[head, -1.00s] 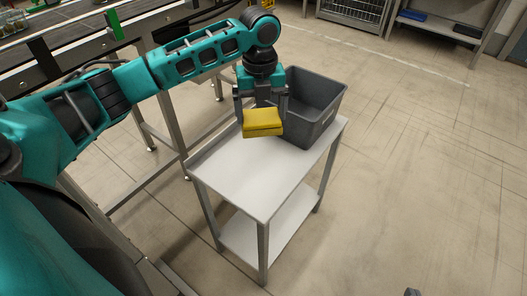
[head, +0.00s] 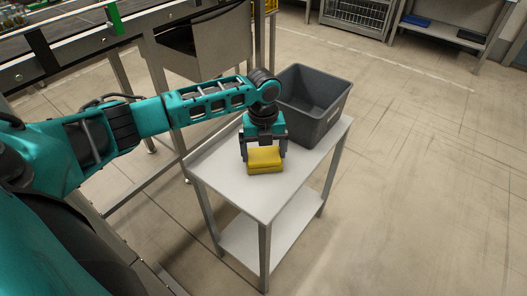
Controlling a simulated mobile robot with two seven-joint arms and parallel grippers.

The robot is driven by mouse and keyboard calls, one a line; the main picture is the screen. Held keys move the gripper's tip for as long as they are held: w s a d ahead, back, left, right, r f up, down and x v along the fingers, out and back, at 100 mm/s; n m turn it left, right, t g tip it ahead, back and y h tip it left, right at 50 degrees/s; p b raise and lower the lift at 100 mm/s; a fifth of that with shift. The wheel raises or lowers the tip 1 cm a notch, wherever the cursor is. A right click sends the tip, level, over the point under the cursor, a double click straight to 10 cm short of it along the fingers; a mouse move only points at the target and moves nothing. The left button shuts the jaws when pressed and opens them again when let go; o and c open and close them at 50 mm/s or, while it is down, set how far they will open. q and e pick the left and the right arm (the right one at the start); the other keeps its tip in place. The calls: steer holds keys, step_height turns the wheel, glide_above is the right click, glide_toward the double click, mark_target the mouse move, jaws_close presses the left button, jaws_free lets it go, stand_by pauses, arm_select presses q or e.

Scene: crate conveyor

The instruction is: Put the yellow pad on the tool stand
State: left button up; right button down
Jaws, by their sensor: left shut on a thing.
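The yellow pad (head: 265,161) is a thick, soft-looking block at the middle of the head view. My left gripper (head: 264,150) is shut on it, with a finger at each side, pointing down. The pad is at or just above the white top of the tool stand (head: 240,198); I cannot tell for sure whether it touches. The stand is a small table with metal legs and a lower shelf. My right gripper does not show.
A grey open crate (head: 318,104) stands on the far end of the stand, close behind my gripper. The near part of the top is bare. A conveyor (head: 75,50) runs at the upper left. Shelving (head: 440,30) stands far back. The floor at right is clear.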

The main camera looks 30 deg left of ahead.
mark_target(264, 155)
arm_select(q)
steer(key=o, duration=0.6)
steer(key=shift+r, duration=0.15)
step_height(264, 155, up, 12)
steer(key=p, duration=0.3)
stand_by(0.3)
